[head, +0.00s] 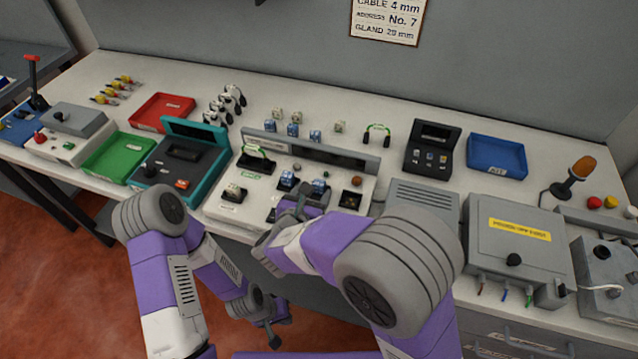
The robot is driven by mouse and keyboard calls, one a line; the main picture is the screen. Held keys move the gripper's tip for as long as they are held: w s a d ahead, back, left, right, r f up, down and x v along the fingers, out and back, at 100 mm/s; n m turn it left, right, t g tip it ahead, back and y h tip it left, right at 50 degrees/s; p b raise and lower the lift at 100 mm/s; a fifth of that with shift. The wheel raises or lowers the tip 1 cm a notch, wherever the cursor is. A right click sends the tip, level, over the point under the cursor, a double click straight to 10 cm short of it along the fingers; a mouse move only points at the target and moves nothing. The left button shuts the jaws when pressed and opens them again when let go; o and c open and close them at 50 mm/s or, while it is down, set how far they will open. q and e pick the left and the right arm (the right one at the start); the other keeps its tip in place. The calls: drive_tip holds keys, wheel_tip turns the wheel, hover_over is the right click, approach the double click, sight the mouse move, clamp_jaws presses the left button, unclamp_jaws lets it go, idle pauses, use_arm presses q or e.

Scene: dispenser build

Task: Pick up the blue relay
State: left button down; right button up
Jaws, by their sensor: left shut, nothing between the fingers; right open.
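Several small blue relays are in view. Three loose ones stand on the bench behind the white panel: a left one (270,126), a middle one (292,130) and a right one (315,136). Two more blue pieces, a left one (286,180) and a right one (318,186), sit in dark sockets on the white panel (238,211). My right gripper (303,191) is open over the panel's front part, close to these two. Its fingertips are small and partly hidden, so contact cannot be told. My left gripper (273,338) is shut and empty, low in front of the bench.
Pale cubes (339,127) stand beside the loose relays. A green-handled part (377,134), a black box (431,148) and a blue tray (496,156) are to the right. A teal-framed device (183,153), a green tray (118,156) and a red tray (162,112) are left.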

sight(317, 186)
drive_tip(key=x, duration=0.3)
drive_tip(key=b+x, duration=0.1)
drive_tip(key=x, duration=0.1)
drive_tip(key=shift+w+d+r, duration=0.2)
drive_tip(key=shift+r, duration=0.1)
drive_tip(key=shift+c, duration=0.4)
drive_tip(key=c, duration=1)
